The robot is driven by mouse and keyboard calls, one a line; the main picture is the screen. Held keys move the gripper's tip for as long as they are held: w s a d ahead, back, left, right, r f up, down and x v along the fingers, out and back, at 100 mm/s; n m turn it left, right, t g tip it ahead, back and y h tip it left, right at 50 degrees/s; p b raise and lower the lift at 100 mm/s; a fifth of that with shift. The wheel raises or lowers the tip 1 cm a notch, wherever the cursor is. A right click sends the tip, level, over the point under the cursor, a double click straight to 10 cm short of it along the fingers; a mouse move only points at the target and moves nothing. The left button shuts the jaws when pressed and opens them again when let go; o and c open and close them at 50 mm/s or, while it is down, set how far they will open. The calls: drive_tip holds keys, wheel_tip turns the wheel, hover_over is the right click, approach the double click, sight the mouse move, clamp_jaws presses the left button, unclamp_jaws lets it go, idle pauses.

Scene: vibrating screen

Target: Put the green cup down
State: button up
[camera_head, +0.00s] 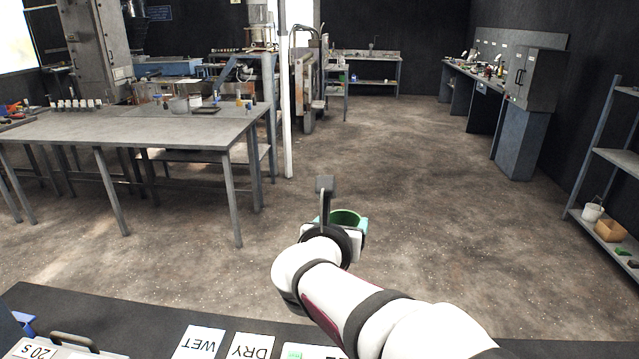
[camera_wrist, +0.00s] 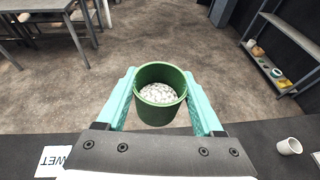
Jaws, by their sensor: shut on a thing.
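The green cup (camera_wrist: 158,119) is held upright between the two teal fingers of my gripper (camera_wrist: 161,112) in the wrist view. It holds pale, whitish pieces inside. In the head view, the cup (camera_head: 347,216) shows mostly as its rim behind my wrist, and my gripper (camera_head: 340,222) hides the rest. The cup appears in the air, past the far edge of the dark bench (camera_head: 150,312), with the floor seen behind it.
On the dark bench lie a WET card (camera_head: 200,342), a DRY card (camera_head: 250,346) and a card with a green mark (camera_head: 297,353). A white cup (camera_wrist: 289,146) stands at the right in the wrist view. A grey table (camera_head: 130,130) and a shelf rack (camera_head: 605,190) stand farther off.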

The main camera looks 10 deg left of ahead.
drive_tip(key=w+a+f+n+y, duration=0.2)
drive_tip(key=a+f, duration=0.6)
drive_tip(key=a, duration=0.4)
drive_tip(key=w+a+f+n+y, duration=0.1)
drive_tip(key=a+f+n+y, duration=0.15)
drive_tip(key=a+f, duration=0.75)
drive_tip(key=s+a+f, duration=0.1)
drive_tip(key=a+f, duration=0.3)
drive_tip(key=f, duration=0.1)
drive_tip(key=s+a+f+n+y, duration=0.1)
drive_tip(key=a+f, duration=0.2)
drive_tip(key=f, duration=0.2)
drive_tip(key=s+a+f+y, duration=0.1)
drive_tip(key=a+f, duration=0.3)
drive_tip(key=f, duration=0.1)
drive_tip(key=shift+s+a+f+g+y, duration=0.25)
drive_tip(key=shift+s+a+f+g, duration=0.1)
drive_tip(key=shift+s+g, duration=0.05)
drive_tip(key=shift+f, duration=0.1)
drive_tip(key=o, duration=1.4)
